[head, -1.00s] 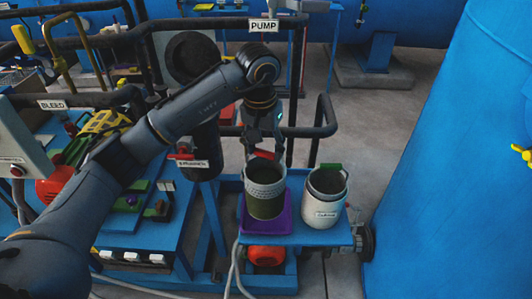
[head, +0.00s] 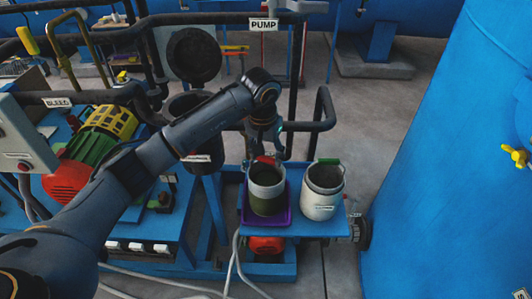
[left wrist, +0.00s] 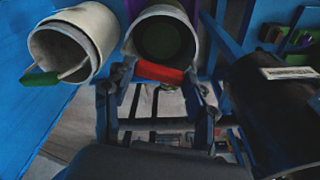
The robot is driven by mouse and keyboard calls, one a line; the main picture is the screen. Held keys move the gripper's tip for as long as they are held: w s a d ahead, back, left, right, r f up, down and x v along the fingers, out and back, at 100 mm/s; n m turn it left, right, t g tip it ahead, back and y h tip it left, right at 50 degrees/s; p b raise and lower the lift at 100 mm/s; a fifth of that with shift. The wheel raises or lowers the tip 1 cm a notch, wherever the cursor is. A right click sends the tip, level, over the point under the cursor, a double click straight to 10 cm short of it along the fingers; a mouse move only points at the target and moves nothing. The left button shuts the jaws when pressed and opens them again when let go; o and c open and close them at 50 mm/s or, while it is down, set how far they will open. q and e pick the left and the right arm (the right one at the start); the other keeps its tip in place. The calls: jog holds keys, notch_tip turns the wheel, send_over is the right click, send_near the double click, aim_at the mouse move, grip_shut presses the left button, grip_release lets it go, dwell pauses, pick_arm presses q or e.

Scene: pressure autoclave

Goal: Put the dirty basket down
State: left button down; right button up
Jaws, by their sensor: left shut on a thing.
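The dirty basket, with its red handle (head: 265,160), is at the purple tray in the head view. Its dark, round opening (left wrist: 165,40) shows in the left wrist view. The exact finger contact is partly hidden in the head view. My right gripper is not in view.
A white bucket (head: 320,205) with a green handle stands close to the right on the same blue stand (head: 300,231). The labelled dark cylinder (left wrist: 275,95) is close beside my gripper. Black pipes run behind, and a large blue tank (head: 455,190) stands at the right.

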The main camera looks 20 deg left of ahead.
pick_arm(q)
jog(key=shift+c, duration=2.2)
grip_release()
jog(key=shift+r, duration=0.15)
notch_tip(320, 180, up, 12)
jog(key=s+b, duration=0.1)
jog(key=b, duration=0.3)
jog(key=shift+s, duration=0.25)
